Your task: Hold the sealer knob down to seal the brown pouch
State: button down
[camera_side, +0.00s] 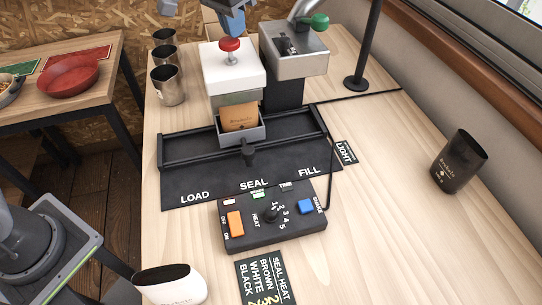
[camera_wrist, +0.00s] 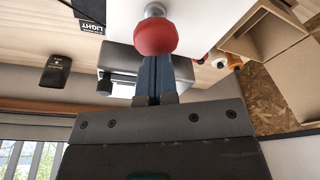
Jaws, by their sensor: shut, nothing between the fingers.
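The sealer (camera_side: 235,68) is a white box with a red round knob (camera_side: 229,44) on a short metal stem. The brown pouch (camera_side: 239,115) stands in a grey carrier (camera_side: 258,132) at the SEAL mark, below the sealer's front. My gripper (camera_side: 234,29), with blue fingers, is right above the knob in the side view; whether it touches is unclear. In the wrist view the fingers (camera_wrist: 154,62) are pressed together, with the knob (camera_wrist: 155,36) at their tips. The knob is not between them.
A control box (camera_side: 272,216) has an orange switch, a heat dial, a blue SHAKE button and a green lit lamp marked READY. A heat card (camera_side: 265,279) lies in front. A black pouch (camera_side: 459,161) stands right, a white one (camera_side: 170,285) front left. Metal cups (camera_side: 168,85) stand back left.

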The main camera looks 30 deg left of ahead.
jog(key=shift+f, duration=1.2)
jog(key=shift+r, duration=0.15)
dwell(1.1)
jog(key=shift+r, duration=2.9)
